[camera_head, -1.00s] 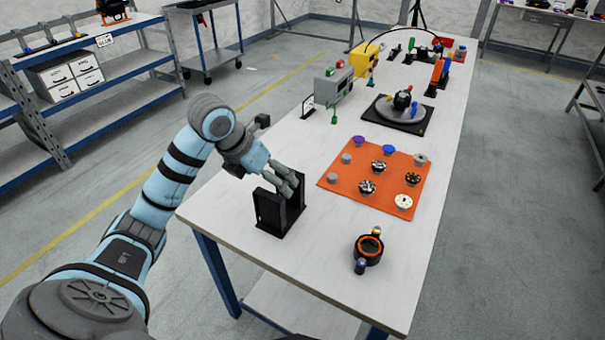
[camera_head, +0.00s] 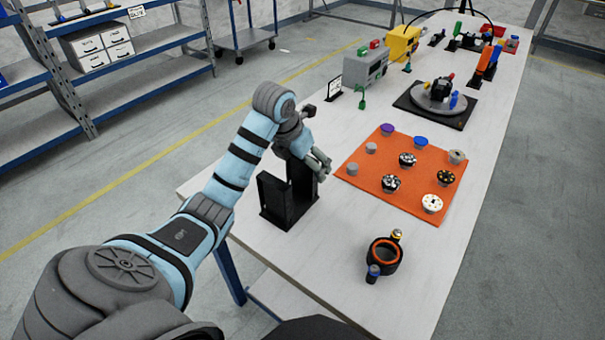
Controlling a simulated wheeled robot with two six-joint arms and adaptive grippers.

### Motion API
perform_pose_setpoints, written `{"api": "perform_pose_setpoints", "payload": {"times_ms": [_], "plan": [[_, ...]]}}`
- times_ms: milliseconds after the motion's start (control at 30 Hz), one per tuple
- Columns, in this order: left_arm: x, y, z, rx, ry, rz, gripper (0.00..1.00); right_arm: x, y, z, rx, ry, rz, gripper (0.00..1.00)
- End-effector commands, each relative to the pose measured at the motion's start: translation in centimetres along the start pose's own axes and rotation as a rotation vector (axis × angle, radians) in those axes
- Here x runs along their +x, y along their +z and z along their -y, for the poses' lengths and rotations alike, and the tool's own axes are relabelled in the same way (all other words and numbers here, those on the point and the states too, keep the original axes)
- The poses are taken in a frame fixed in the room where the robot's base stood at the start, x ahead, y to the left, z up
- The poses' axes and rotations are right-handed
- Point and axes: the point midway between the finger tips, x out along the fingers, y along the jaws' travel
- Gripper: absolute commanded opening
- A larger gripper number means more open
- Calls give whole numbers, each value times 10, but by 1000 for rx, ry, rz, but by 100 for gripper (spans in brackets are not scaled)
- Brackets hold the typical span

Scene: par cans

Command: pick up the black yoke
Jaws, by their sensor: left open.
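The black yoke (camera_head: 273,196) is a U-shaped bracket standing upright on the near left part of the white table, with two uprights on a flat base. My left gripper (camera_head: 323,169) is open and empty, at the top of the yoke's right upright. The fingers overlap that upright in the picture, and I cannot tell whether they touch it. My right gripper is not in view.
The white table (camera_head: 330,260) also holds a black ring with an orange rim (camera_head: 384,256), an orange mat (camera_head: 357,184) with several small round parts, and a black turntable base (camera_head: 408,108). A grey box (camera_head: 364,72) stands farther back. Table around the ring is clear.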

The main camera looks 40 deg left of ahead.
Motion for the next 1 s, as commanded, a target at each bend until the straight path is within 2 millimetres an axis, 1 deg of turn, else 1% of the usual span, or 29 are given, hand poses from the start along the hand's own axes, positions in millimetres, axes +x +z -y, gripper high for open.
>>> {"api": "perform_pose_setpoints", "payload": {"times_ms": [33,133,333,367,633,733,1000], "plan": [[12,-1,2,-1,-2,-4,92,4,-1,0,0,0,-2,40],[25,-1,1,-2,-1,-2,92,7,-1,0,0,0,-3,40],[26,-1,0,-2,1,-1,92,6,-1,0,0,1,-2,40],[26,-1,0,-2,1,-1,90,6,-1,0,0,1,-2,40],[26,-1,0,-2,1,-1,47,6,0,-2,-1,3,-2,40],[26,-1,0,-2,1,-1,45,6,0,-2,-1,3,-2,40],[26,-2,0,-2,0,-3,45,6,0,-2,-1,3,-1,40]]}}
